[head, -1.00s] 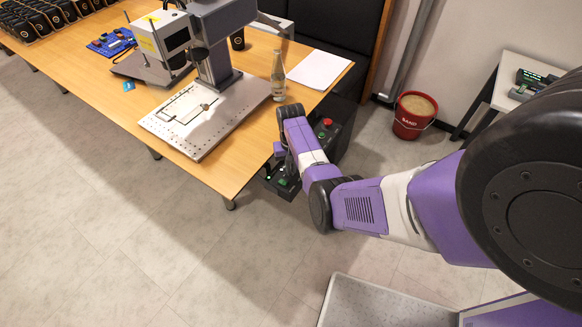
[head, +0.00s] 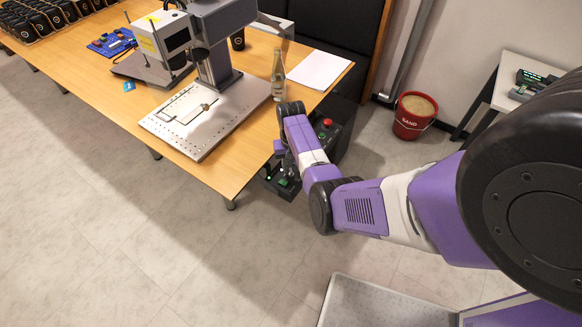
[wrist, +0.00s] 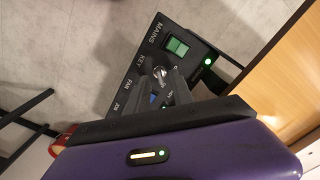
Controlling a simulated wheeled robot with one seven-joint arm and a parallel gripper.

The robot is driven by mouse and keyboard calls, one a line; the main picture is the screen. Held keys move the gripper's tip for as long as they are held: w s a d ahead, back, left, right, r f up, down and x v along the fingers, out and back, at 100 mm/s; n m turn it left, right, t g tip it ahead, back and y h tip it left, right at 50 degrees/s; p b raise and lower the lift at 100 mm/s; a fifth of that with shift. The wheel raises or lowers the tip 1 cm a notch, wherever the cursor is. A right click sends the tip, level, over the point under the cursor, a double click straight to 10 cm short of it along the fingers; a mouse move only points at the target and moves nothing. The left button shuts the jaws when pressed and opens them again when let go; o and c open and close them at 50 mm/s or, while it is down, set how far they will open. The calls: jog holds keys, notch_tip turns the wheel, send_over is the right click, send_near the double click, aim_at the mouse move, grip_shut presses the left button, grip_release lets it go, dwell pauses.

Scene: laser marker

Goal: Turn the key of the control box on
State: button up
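The control box (wrist: 135,55) fills the middle of the wrist view, tilted in the picture, with a dark panel lettered MAINS, KEY and FAN. Its silver key switch (wrist: 160,72) sits near the panel's middle, just beyond my fingertips. My gripper (wrist: 163,80) reaches down to the key switch with one dark finger on each side. A gap with a blue part in it shows between the fingers, so they look apart. Contact with the key cannot be made out. In the head view, my wrist hides most of the box (head: 285,186) beside the table's corner.
A lit green switch (wrist: 177,46) and a green lamp (wrist: 208,61) are near the key. A glass bottle (head: 278,78) stands near that corner. A dark unit with a red button (head: 328,122) is behind my wrist.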

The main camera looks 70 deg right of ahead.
aim_at(291, 170)
notch_tip(291, 170, up, 7)
jog(key=shift+f, duration=0.1)
dwell(0.7)
jog(key=w+d+r+n+t+h, duration=0.1)
jog(key=w+d+r+t+h, duration=0.3)
jog(key=w+d+r+h, duration=0.25)
jog(key=s+a+r+n+t, duration=0.1)
jog(key=a+r+n+t, duration=0.15)
jog(key=a, duration=0.55)
jog(key=s+a+r+n+t+h, duration=0.1)
jog(key=s+a+r+n+t, duration=0.2)
jog(key=a, duration=0.5)
jog(key=a+r+n+t, duration=0.1)
jog(key=a+r+t, duration=0.25)
jog(key=a, duration=0.45)
jog(key=s+a+r+n+t+y+b, duration=0.1)
jog(key=s+a+r+n+y, duration=0.1)
jog(key=s+a, duration=0.8)
jog(key=s+a+r+n+y, duration=0.2)
jog(key=s+a+r+y, duration=0.3)
jog(key=s+a, duration=0.5)
jog(key=shift+a+t+b, duration=0.35)
jog(key=shift+a+t, duration=0.05)
jog(key=shift+a, duration=0.45)
